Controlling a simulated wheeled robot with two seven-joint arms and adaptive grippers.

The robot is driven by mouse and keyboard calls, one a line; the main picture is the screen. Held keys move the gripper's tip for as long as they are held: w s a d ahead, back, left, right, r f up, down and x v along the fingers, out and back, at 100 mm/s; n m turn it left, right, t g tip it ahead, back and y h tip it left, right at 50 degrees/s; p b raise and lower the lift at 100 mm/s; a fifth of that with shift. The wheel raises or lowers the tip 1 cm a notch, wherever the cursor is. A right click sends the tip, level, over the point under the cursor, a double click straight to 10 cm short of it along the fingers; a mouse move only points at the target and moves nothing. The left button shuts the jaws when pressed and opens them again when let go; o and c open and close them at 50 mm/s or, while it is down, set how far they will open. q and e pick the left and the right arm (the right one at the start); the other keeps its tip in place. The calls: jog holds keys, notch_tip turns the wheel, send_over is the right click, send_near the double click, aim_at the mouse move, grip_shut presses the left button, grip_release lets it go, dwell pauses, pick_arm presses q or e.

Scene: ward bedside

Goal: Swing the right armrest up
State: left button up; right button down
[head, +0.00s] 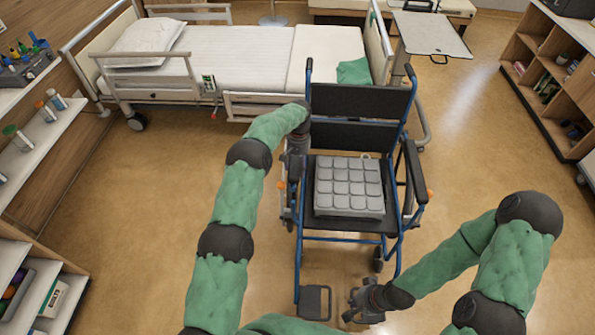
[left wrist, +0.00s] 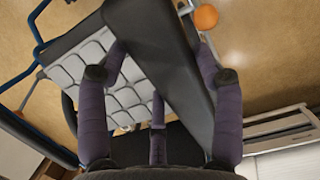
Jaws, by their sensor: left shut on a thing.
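The wheelchair faces me in the head view, with a black seat, black backrest (head: 355,101) and blue frame. Its right armrest (head: 294,171), a black pad, is at the picture's left, partly hidden by my left gripper (head: 298,143). In the left wrist view the dark armrest pad (left wrist: 165,60) runs between the purple fingers of my left gripper (left wrist: 162,52), which is shut on it. Whether the pad is level or slightly tilted is hard to tell. My right gripper (head: 358,303) is empty and looks open, low beside the footrest.
A grey padded cushion (head: 349,186) lies on the seat. The other armrest (head: 414,172) is down at the picture's right. A footrest (head: 315,302) is in front. A bed (head: 240,60) stands close behind the chair; shelves (head: 550,75) stand right. Floor to the right is clear.

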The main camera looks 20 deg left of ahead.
pick_arm(q)
jog(key=shift+w+a+r+g, duration=0.15)
jog(key=shift+w+r, duration=0.1)
jog(key=shift+r, duration=0.3)
jog(key=shift+w+d+r+g, duration=0.1)
jog(key=shift+w+r+g, duration=0.1)
jog(key=shift+r, duration=0.35)
jog(key=o, duration=1.7)
jog(key=shift+s, duration=0.1)
jog(key=shift+f, duration=0.1)
notch_tip(320, 180, up, 10)
